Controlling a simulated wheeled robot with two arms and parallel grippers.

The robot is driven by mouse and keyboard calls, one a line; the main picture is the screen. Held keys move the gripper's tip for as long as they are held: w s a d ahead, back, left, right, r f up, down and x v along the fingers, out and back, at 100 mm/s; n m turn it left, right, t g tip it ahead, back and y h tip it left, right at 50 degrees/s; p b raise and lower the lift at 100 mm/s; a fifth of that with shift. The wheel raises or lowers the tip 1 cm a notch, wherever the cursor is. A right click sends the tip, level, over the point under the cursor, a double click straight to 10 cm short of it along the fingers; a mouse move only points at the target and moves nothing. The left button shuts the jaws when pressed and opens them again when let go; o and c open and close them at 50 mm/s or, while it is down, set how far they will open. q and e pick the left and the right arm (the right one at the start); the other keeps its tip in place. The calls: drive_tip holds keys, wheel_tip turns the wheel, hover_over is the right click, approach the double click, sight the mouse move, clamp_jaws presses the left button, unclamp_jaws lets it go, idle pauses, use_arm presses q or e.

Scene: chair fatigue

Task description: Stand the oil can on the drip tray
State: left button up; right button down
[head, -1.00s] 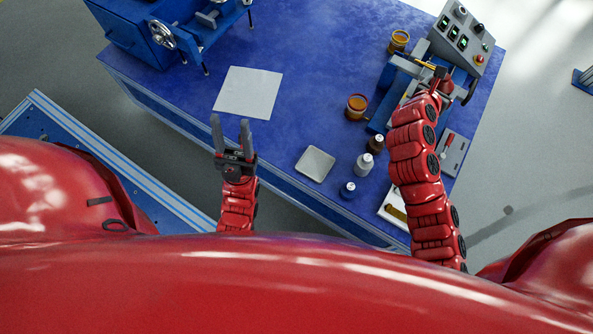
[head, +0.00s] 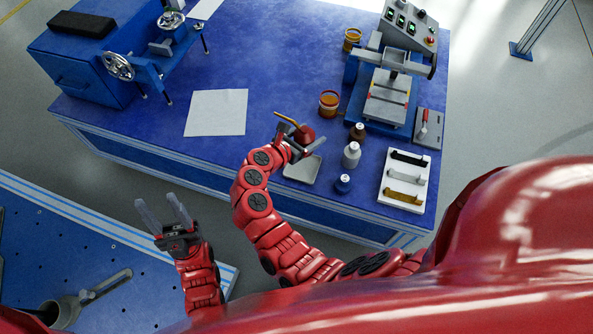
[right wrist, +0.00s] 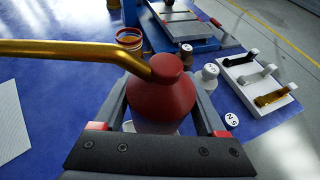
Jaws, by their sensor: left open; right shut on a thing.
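The oil can (head: 305,134) has a red cone-shaped body and a long brass spout pointing left. My right gripper (head: 301,146) is shut on it; the right wrist view shows the can (right wrist: 165,98) between the two fingers. The drip tray (head: 299,174), a small pale square, lies near the table's front edge. The can and gripper appear over the tray's back part and partly hide it. I cannot tell whether the can touches the tray. My left gripper (head: 166,213) is open and empty, in front of the table.
Right of the tray stand a white bottle (head: 351,154), a brown bottle (head: 357,132) and a blue-bodied bottle (head: 342,184). An amber jar (head: 329,104) is behind. A white rack (head: 404,180) lies further right. A pale sheet (head: 216,112) lies flat to the left.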

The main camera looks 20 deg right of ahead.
drive_tip(key=shift+d, duration=0.1)
wheel_tip(320, 180, down, 6)
drive_tip(key=shift+f+b, duration=0.1)
drive_tip(key=shift+b, duration=1.15)
wheel_tip(320, 180, down, 3)
drive_tip(key=shift+r+b, duration=0.1)
drive_tip(key=shift+b, duration=0.55)
drive_tip(key=shift+r+p, duration=0.1)
drive_tip(key=shift+p, duration=0.65)
drive_tip(key=shift+f, duration=0.35)
drive_tip(key=shift+f, duration=0.15)
unclamp_jaws()
drive_tip(key=shift+f, duration=0.1)
